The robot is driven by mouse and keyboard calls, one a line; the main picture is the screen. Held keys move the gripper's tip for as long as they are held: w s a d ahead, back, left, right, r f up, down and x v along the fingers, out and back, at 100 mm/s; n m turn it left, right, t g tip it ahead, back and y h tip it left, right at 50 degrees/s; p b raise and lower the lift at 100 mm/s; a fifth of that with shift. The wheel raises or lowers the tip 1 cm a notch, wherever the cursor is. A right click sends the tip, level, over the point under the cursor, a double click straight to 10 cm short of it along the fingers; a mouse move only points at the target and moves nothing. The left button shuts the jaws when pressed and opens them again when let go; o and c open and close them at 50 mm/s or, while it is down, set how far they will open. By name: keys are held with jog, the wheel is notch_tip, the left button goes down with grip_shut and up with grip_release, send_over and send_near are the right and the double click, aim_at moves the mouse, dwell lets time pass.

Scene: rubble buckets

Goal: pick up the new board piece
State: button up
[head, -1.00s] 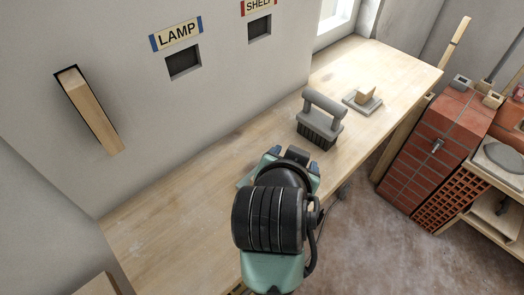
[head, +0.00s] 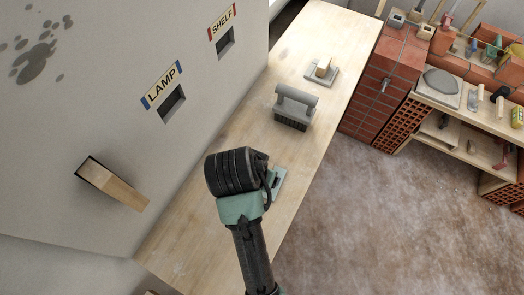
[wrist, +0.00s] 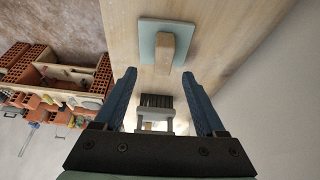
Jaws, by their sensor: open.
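A pale wooden board piece (head: 115,186) sticks out of a slot in the wall at the left of the head view. It is the only board-like piece I see clearly, and I cannot tell if it is the new one. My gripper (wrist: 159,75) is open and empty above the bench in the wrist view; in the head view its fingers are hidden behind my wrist. The board piece is not in the wrist view. A hand float with a pale plate (wrist: 150,30) and wooden handle lies on the bench beyond my fingertips.
The wooden bench (head: 200,195) runs along the wall. A grey brush (head: 295,108) and another float (head: 321,75) stand farther along it. The LAMP slot (head: 172,104) and SHELF slot (head: 225,42) are in the wall. Brick shelving (head: 383,85) stands at the right.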

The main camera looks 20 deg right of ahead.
jog(key=x, duration=0.2)
jog(key=shift+w+f, duration=0.25)
jog(key=shift+w+d+f+p, duration=0.1)
jog(key=shift+f+p, duration=0.1)
jog(key=shift+f, duration=0.15)
jog(key=shift+w+d+f+p, duration=0.1)
jog(key=shift+d+f+p, duration=0.1)
jog(key=shift+f, duration=0.1)
jog(key=shift+p+x, duration=0.45)
jog(key=shift+x, duration=1.65)
jog(key=shift+w+a, duration=0.1)
jog(key=shift+a, duration=0.05)
grip_shut()
